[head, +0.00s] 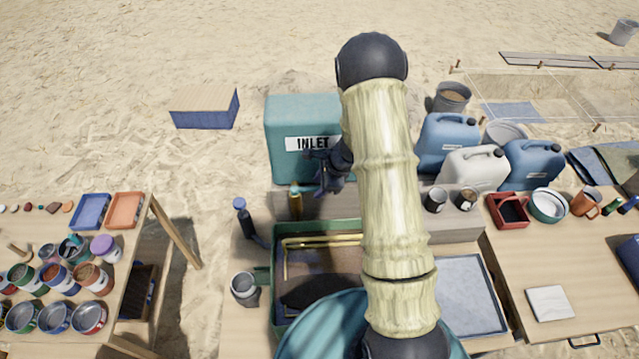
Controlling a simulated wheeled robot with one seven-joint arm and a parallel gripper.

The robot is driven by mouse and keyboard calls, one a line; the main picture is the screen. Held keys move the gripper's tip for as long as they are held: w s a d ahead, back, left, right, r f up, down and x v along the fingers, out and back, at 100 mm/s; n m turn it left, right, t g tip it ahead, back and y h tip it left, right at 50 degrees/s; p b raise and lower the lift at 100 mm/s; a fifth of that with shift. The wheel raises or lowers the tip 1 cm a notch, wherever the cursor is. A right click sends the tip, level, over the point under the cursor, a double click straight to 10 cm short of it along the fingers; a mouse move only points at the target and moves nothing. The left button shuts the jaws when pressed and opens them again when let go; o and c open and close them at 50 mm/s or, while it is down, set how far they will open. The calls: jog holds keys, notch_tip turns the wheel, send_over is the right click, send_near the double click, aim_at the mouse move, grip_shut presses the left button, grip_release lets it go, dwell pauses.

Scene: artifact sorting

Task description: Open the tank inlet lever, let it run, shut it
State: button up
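The teal tank (285,114) stands behind the work table, with a white label reading INLET on its front. My gripper (318,172) is dark and sits in front of the tank, just below the right part of the label. The arm covers the tank's right side. The inlet lever cannot be told apart from the dark gripper parts. A small brass-coloured fitting (295,203) stands below the tank, left of the gripper. Whether the fingers are open, or touch anything, is too small and dark to tell.
A green-rimmed basin (277,233) with a brass frame lies below the tank. Blue jugs (446,140) and a white jug (472,169) crowd the right.

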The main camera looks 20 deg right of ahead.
jog(key=shift+a, duration=0.1)
jog(key=shift+c, duration=0.2)
grip_shut()
